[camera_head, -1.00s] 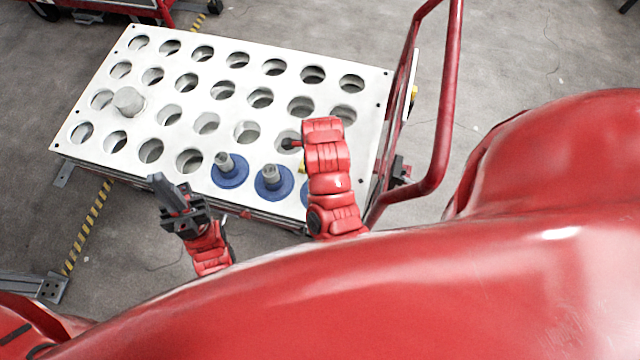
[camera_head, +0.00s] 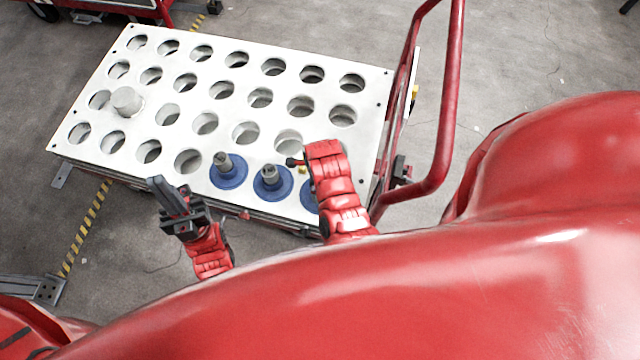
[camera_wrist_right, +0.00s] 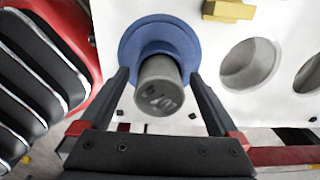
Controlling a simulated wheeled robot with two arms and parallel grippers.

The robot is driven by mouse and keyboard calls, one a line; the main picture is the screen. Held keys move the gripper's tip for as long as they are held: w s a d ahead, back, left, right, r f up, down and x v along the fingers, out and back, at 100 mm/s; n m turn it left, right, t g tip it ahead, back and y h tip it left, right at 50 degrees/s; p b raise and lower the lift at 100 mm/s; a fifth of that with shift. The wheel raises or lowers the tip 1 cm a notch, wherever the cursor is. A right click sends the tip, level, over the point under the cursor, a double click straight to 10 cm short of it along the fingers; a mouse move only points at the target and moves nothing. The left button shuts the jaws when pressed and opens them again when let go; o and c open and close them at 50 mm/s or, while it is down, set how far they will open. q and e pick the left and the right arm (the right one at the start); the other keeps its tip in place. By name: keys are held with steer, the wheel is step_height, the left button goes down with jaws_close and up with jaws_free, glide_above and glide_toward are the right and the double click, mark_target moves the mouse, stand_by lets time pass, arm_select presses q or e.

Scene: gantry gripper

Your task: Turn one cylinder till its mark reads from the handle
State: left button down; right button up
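The red handle (camera_head: 447,110) rises at right.
The white table top (camera_head: 70,145) has rows of round holes. A plain pale cylinder (camera_head: 126,101) stands in one at left. A yellow block (camera_wrist_right: 229,10) lies near the flange in the right wrist view. The floor in front of the table looks clear.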

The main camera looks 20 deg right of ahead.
jaws_close()
steer(key=shift+o, duration=0.3)
jaws_free()
